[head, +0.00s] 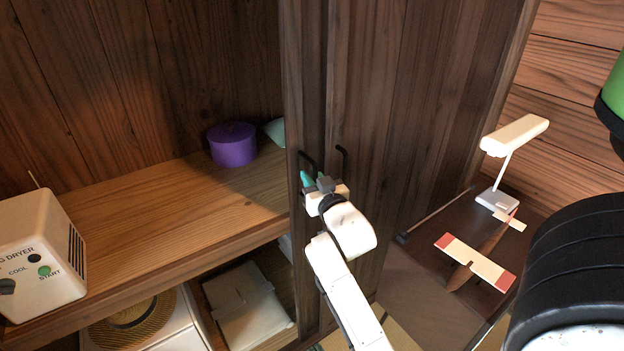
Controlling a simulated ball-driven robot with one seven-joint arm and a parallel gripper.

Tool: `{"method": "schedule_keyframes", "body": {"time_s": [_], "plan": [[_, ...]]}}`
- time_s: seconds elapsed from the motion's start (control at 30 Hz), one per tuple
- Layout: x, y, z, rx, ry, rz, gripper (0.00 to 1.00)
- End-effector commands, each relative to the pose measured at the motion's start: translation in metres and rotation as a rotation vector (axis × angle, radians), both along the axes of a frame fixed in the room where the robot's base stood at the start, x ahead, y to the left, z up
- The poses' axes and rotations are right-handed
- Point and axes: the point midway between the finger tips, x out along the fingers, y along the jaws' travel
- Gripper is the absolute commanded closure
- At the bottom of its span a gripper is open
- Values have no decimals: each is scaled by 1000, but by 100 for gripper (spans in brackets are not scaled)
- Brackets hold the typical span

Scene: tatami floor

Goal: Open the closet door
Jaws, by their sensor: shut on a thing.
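The wooden closet stands open on its left side, showing its inside and a shelf (170,205). Dark wooden door panels (385,110) fill the middle of the view, with a vertical seam between two black handles. My gripper (316,182) is at the left handle (308,158), with a teal fingertip beside it, and is shut on it. The lower part of this handle is hidden by the fingers. The right handle (342,152) is free, just right of the gripper. My white arm reaches up from below.
A purple round box (232,144) and a white dryer (40,255) stand on the shelf. Right of the doors, a dark table holds a white lamp (507,150) and a toy plane (475,262).

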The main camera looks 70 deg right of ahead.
Motion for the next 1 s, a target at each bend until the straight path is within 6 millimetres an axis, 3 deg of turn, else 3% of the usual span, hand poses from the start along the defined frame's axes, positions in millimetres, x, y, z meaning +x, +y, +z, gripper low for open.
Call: {"method": "schedule_keyframes", "body": {"time_s": [0.5,0.53,0.57,0.83,1.0], "plan": [[1,0,0,2,1,1,100],[1,0,0,2,1,1,79],[1,0,0,2,1,1,76],[0,1,-1,1,1,1,76],[-10,11,-3,1,4,1,76]]}}
